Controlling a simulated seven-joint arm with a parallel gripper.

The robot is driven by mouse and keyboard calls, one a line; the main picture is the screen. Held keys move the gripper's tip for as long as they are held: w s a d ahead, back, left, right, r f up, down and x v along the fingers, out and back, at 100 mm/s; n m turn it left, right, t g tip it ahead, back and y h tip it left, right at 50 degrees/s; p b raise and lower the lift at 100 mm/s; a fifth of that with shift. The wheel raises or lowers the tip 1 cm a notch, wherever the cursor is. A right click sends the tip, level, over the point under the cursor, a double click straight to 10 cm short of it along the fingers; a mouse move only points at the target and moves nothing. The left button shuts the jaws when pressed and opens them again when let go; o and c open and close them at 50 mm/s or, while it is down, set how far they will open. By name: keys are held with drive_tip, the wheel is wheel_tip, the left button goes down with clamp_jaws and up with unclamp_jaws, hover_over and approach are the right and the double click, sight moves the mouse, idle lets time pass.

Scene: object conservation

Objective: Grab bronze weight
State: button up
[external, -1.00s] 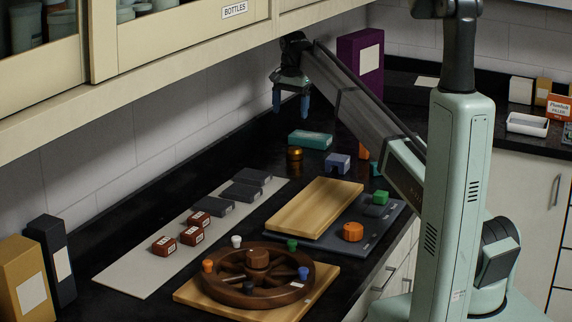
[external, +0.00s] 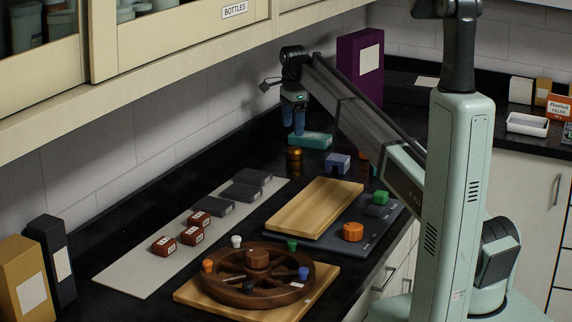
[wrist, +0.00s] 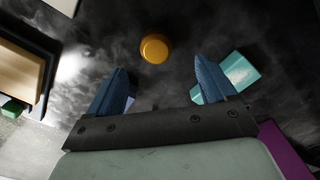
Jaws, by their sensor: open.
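The bronze weight (external: 294,154) is a small golden-bronze cylinder standing on the black counter near the wall. In the wrist view it is a round bronze disc (wrist: 155,48), a little above the middle of the gap between my fingers. My gripper (external: 294,128) points down with two blue fingers, just above the weight in the external view. In the wrist view my gripper (wrist: 155,85) is open, with nothing between its fingers. The weight is apart from both fingers.
A teal block (external: 311,140) lies close behind the weight, and a blue-grey notched block (external: 337,163) stands to its right. A wooden board (external: 315,207) lies in front. A tall purple box (external: 360,68) stands behind. Dark slabs (external: 247,190) lie on the pale strip.

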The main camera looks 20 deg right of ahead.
sight(295, 148)
wheel_tip(295, 148, down, 4)
drive_tip(key=shift+f, duration=0.1)
drive_tip(key=f, duration=0.4)
drive_tip(key=shift+s+d, duration=0.2)
drive_tip(key=shift+s, duration=0.15)
drive_tip(key=shift+f, duration=0.6)
clamp_jaws()
